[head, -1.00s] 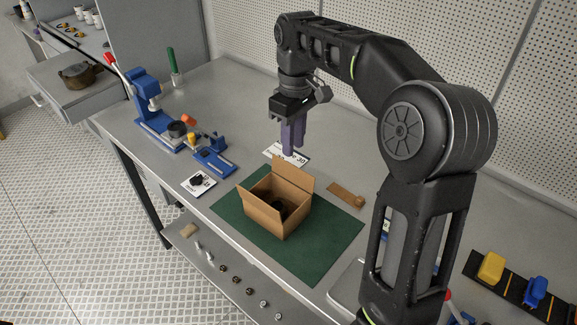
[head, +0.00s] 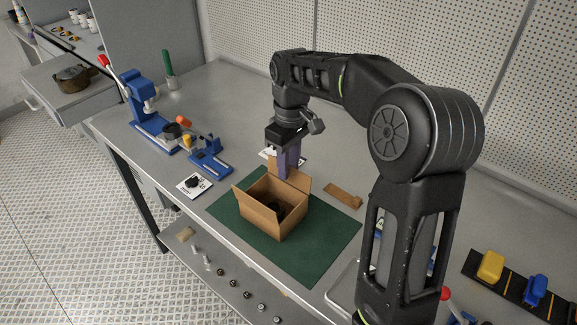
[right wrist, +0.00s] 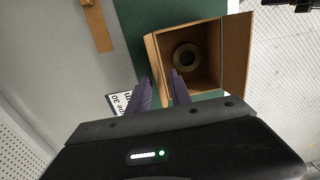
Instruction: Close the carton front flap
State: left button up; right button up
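The brown open-topped carton (head: 262,215) stands on a green mat and shows in the right wrist view (right wrist: 239,55). Its left flap leans outward in the head view. Its far flap stands up, partly hidden by my right gripper (head: 288,172). A dark ring-shaped thing (right wrist: 186,57) lies inside the carton. My right gripper points down at the carton's far edge. Its purple fingers are apart in the right wrist view (right wrist: 161,84), with the carton's edge around and beyond the tips. I cannot tell whether they touch the flap. My left gripper is out of view.
The green mat (head: 320,255) has clear room around the carton. A brown wooden piece (head: 343,196) lies to the right. A blue press (head: 148,110), a blue fixture (head: 211,160) and a white card (head: 194,185) are to the left. A perforated wall stands behind.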

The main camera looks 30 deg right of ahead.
jog(key=shift+f, duration=0.35)
grip_shut()
dwell(1.2)
